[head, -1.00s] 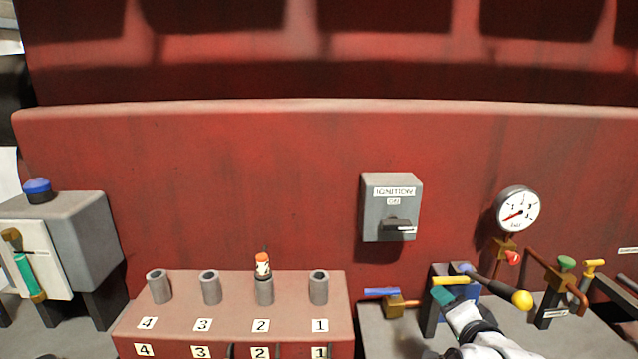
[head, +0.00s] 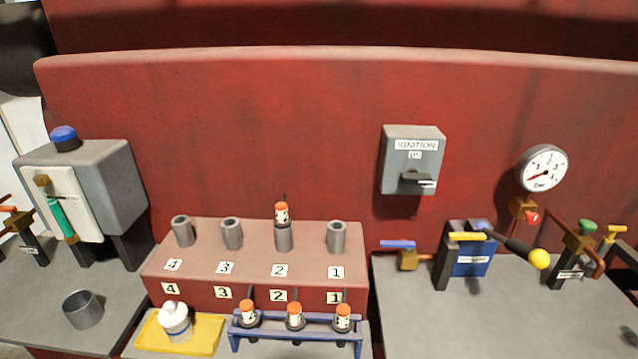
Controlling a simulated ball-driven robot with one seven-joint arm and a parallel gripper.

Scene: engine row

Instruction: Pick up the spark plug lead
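One spark plug lead (head: 282,213) with an orange top and a white label stands upright on the socket marked 2 of the red engine block (head: 190,262). Three more leads stand in a blue rack (head: 290,337) in front of the block: a left one (head: 249,313), a middle one (head: 294,316) and a right one (head: 343,317). Their label marks are too small to read surely. The sockets marked 4 (head: 184,232), 3 (head: 232,234) and 1 (head: 337,238) are empty. My gripper is not in the head view.
A white bottle (head: 176,326) stands on a yellow tray (head: 208,336) left of the rack. A grey cup (head: 83,310) is further left. An ignition switch box (head: 411,160) and a gauge (head: 543,168) are at right, above a valve with a yellow-knobbed lever (head: 510,244). Grey bench at right is partly clear.

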